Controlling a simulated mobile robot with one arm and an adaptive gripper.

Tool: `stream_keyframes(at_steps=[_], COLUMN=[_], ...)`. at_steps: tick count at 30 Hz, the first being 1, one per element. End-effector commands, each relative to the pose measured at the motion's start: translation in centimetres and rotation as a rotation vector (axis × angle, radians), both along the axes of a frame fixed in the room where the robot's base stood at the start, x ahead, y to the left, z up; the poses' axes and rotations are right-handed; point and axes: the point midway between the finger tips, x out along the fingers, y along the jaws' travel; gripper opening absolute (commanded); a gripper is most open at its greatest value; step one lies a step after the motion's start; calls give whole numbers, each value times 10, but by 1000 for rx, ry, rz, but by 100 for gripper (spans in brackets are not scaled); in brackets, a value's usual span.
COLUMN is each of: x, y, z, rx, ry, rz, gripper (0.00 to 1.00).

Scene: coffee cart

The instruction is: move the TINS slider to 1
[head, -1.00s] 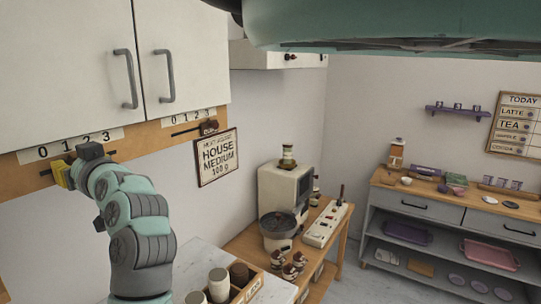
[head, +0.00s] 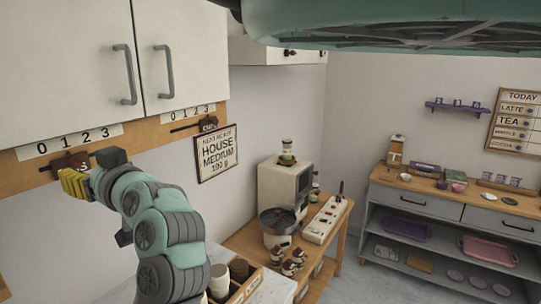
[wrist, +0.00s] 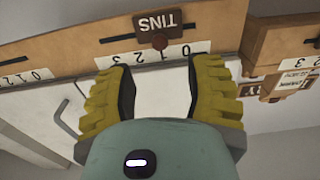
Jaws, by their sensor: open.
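The TINS slider is a dark brown tag (wrist: 163,20) with a round knob (wrist: 160,41), upside down in the wrist view. Its knob stands at about the 1 of the number strip (wrist: 175,53), partly covering that figure. In the head view the slider (head: 70,162) sits just below the 1, on the wooden rail under the left cabinet. My gripper (wrist: 158,70) is open and empty. Its yellow fingers lie either side of the knob's line, with the knob beyond the tips and apparently clear of them. In the head view the gripper (head: 73,183) is just below the slider.
A second slider (head: 208,124) with its own number strip is to the right. A framed sign (head: 216,153) hangs below it. White cabinet doors with handles (head: 124,75) are above the rail. A grinder (head: 283,190) stands on the wooden counter lower right.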

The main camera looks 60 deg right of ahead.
Motion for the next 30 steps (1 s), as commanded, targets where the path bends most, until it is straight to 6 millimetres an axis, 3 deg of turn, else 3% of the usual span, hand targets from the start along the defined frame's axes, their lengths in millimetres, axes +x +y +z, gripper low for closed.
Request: stream_keyframes(at_steps=[3, 10, 30], x=[-21, -40, -38], y=[-4, -4, -6], z=[0, 0, 1], rx=[-1, -1, 22], ry=[-3, -2, -18], rz=[-14, -10, -17], gripper=[52, 52, 52])
